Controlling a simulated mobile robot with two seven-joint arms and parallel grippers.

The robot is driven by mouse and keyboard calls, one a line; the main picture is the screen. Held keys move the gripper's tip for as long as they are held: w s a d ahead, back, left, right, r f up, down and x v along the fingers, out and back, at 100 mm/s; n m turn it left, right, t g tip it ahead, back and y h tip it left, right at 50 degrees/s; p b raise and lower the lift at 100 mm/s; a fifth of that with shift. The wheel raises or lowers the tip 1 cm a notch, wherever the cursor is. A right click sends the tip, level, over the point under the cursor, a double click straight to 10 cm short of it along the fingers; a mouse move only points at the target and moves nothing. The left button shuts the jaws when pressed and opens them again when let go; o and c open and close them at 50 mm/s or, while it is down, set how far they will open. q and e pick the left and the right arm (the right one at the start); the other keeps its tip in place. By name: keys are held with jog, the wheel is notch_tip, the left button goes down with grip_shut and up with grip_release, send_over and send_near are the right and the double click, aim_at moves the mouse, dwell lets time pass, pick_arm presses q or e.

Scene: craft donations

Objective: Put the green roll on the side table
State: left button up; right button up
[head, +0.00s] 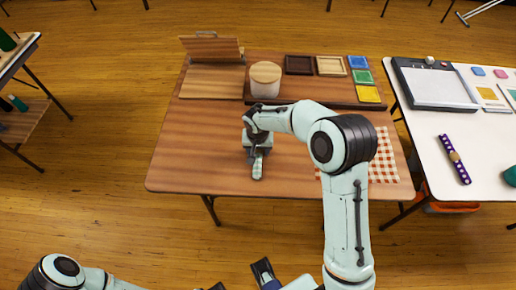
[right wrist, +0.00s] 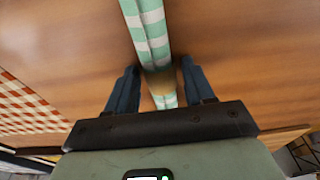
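The green-and-white striped roll (head: 257,166) lies on the wooden table (head: 190,160), near its front middle. My right gripper (head: 257,150) is over the roll and hides its far part. In the right wrist view the roll (right wrist: 152,35) runs between the two dark fingers, with a gap on each side; a brownish band shows around it. The right gripper is open. My left gripper (head: 240,279) is low at the bottom edge, partly cut off, its fingers apart and empty. A white table (head: 425,150) stands at right; a small table with a shelf (head: 30,118) stands at left.
On the wooden table are a tan canister (head: 265,80), a wooden stand (head: 212,75), a dark tray (head: 325,95) with coloured squares, and a checked cloth (head: 384,160). The white table holds a paper trimmer (head: 435,85) and a purple dotted roll (head: 453,158); its front left is clear.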

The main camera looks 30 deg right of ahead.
aim_at(258, 154)
jog(key=shift+r, duration=0.1)
jog(key=shift+r, duration=0.35)
notch_tip(258, 154, up, 11)
jog(key=s+p, duration=0.1)
jog(key=shift+s+a+r, duration=0.2)
jog(key=shift+s+a, duration=0.05)
jog(key=shift+a, duration=0.2)
